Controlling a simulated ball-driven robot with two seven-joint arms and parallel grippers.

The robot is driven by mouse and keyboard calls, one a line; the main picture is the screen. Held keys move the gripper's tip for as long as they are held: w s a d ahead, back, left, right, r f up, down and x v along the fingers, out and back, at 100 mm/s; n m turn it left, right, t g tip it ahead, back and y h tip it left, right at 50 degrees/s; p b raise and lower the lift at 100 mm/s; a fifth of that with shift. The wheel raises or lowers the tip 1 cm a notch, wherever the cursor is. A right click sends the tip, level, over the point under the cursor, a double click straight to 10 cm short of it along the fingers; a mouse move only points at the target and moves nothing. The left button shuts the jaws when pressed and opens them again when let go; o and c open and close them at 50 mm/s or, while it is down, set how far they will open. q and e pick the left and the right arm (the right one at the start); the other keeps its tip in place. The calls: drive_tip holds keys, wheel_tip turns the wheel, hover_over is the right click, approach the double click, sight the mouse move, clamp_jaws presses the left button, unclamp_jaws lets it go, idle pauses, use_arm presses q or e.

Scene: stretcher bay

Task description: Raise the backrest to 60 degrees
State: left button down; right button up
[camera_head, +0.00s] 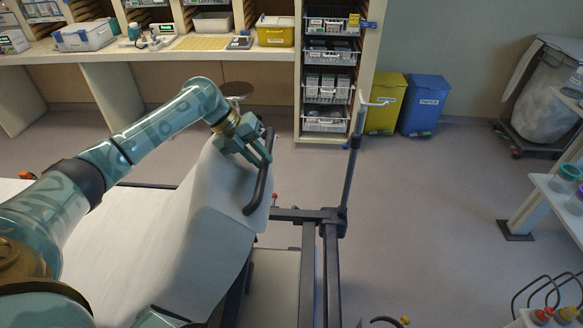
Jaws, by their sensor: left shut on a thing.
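The stretcher's backrest (205,188) is covered in white sheeting and stands tilted up from the bed surface (95,265). I cannot read its exact angle. A dark curved handle (262,180) runs along its raised right edge. My left gripper (262,158) is shut on the handle near its upper part, with the arm reaching in from the left over the bed. A small teal part of my own body shows at the bottom edge, but my right gripper is not visible.
Dark frame rails (309,265) and an upright pole (352,160) stand right of the backrest. Behind are a counter (150,48), a supply rack (329,75), and yellow (386,103) and blue (425,104) bins. A white side table (560,192) is at right.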

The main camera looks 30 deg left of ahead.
sight(224, 158)
use_arm(q)
drive_tip(key=s+a+r+p, duration=0.1)
drive_tip(key=a, duration=0.1)
drive_tip(key=s+a+r+p, duration=0.1)
drive_tip(key=a+r, duration=0.1)
drive_tip(key=a, duration=0.1)
drive_tip(key=s+a+r+p, duration=0.1)
drive_tip(key=a+r, duration=0.1)
drive_tip(key=a, duration=0.1)
drive_tip(key=shift+s+r, duration=0.25)
drive_tip(key=shift+s+a+r+p, duration=0.15)
drive_tip(key=shift+s+a+p, duration=0.2)
drive_tip(key=shift+a, duration=0.25)
drive_tip(key=c, duration=1.3)
unclamp_jaws()
drive_tip(key=shift+a, duration=0.3)
drive_tip(key=shift+d, duration=0.15)
